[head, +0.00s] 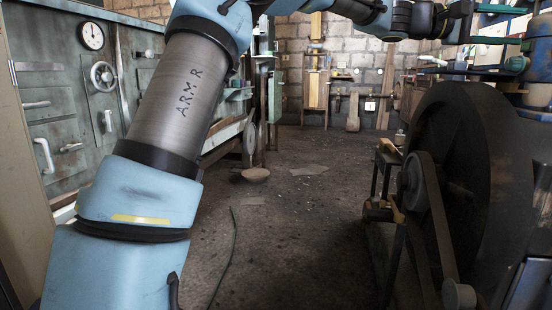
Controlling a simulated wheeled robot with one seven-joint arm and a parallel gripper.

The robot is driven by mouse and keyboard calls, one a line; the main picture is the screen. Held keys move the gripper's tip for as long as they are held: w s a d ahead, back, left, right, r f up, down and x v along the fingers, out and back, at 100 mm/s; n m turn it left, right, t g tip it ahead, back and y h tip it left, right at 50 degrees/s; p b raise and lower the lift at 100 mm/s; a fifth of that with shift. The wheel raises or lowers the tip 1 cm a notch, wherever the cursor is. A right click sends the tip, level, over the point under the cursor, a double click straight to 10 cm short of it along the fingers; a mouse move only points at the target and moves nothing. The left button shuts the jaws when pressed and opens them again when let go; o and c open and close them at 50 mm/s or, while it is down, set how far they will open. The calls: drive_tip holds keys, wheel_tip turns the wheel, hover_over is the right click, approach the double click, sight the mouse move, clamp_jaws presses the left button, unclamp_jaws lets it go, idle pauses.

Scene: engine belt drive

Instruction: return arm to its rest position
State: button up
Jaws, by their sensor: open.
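A belt (437,220) runs down from a pulley (412,182) beside the flywheel.
A green cabinet (60,110) with a gauge (92,36), handwheel and handles stands at the left. Blue and green pipework (515,62) is close to the gripper. A wooden stand (316,85) is at the back wall. The middle floor (295,235) is mostly clear, with a thin cable.

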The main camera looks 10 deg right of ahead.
drive_tip(key=w+a+f+n+t+y, duration=0.1)
drive_tip(key=w+a+f+t+y, duration=0.1)
drive_tip(key=w+a+f, duration=0.35)
drive_tip(key=w+a+f+t+y, duration=0.2)
drive_tip(key=f, duration=0.7)
drive_tip(key=w+a+f+n+t+y, duration=0.1)
drive_tip(key=w+a+f+t+y, duration=0.15)
drive_tip(key=a+f, duration=0.55)
drive_tip(key=w+a+f+t+y, duration=0.1)
drive_tip(key=w+a+f+y, duration=0.15)
drive_tip(key=a+f, duration=0.55)
drive_tip(key=a+f+y, duration=0.2)
drive_tip(key=a+f, duration=0.1)
drive_tip(key=a, duration=0.6)
drive_tip(key=a+f+y, duration=0.1)
drive_tip(key=a+f, duration=0.2)
drive_tip(key=a, duration=0.6)
drive_tip(key=s+a+f+n+y+p, duration=0.1)
drive_tip(key=s+a+f+y, duration=0.3)
drive_tip(key=a, duration=0.6)
drive_tip(key=s+a+f+p, duration=0.15)
drive_tip(key=s+a, duration=0.35)
drive_tip(key=a, duration=0.6)
wheel_tip(320, 180, up, 37)
drive_tip(key=p, duration=3.6)
drive_tip(key=shift+d+f, duration=0.15)
drive_tip(key=shift+d, duration=0.3)
